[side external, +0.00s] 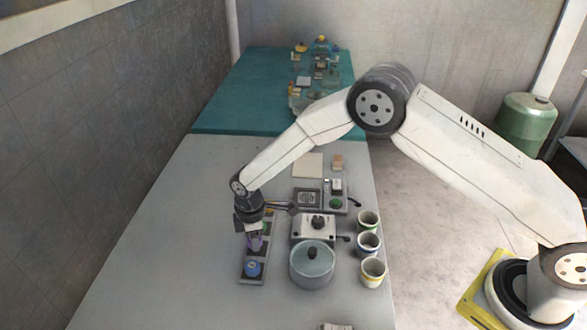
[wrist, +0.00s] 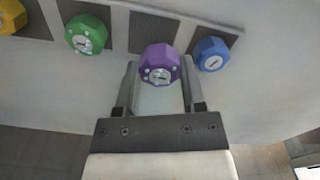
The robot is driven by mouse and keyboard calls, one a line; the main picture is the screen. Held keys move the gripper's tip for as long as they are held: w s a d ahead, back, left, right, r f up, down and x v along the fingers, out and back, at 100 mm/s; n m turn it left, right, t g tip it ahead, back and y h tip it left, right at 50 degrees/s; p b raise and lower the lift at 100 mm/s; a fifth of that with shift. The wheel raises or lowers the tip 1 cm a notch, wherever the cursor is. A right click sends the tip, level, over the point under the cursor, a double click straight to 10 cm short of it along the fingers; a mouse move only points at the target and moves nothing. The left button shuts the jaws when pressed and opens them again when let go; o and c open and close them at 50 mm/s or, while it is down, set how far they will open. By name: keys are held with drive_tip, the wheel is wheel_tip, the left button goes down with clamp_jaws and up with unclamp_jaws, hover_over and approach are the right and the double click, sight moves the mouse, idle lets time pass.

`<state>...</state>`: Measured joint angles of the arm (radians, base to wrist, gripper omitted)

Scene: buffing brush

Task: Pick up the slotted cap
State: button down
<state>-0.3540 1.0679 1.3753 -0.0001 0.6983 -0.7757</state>
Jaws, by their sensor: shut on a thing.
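A purple faceted cap (wrist: 160,60) with a pale slotted top face is held between the two fingers of my gripper (wrist: 159,78) in the wrist view. In the side view my gripper (side external: 253,232) points down over the strip, with the purple cap (side external: 255,244) small at its tip. A blue cap (wrist: 210,55) with a single slot sits to its right, and it also shows at the strip's near end (side external: 253,269). A green cap (wrist: 87,34) with a slot and pale dots is to the left. A yellow cap (wrist: 11,16) is partly cut off.
The caps' strip (side external: 248,281) has dark square pads, one bare behind the purple cap. The grey table (side external: 165,230) is clear to the left.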

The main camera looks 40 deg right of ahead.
drive_tip(key=s+d+r, duration=0.1)
drive_tip(key=s+r, duration=0.2)
drive_tip(key=s, duration=0.1)
drive_tip(key=s+d+r, duration=0.1)
drive_tip(key=s+r, duration=0.2)
drive_tip(key=s+d+r, duration=0.1)
drive_tip(key=s+r, duration=0.2)
drive_tip(key=s, duration=0.1)
drive_tip(key=shift+s+d+r, duration=0.15)
drive_tip(key=shift+s+d, duration=0.1)
drive_tip(key=shift+s, duration=0.1)
drive_tip(key=shift+s+d+r, duration=0.15)
drive_tip(key=shift+s+r, duration=0.05)
drive_tip(key=shift+s, duration=0.25)
drive_tip(key=shift+s+d+r, duration=0.1)
drive_tip(key=shift+s+r, duration=0.05)
drive_tip(key=shift+s, duration=0.25)
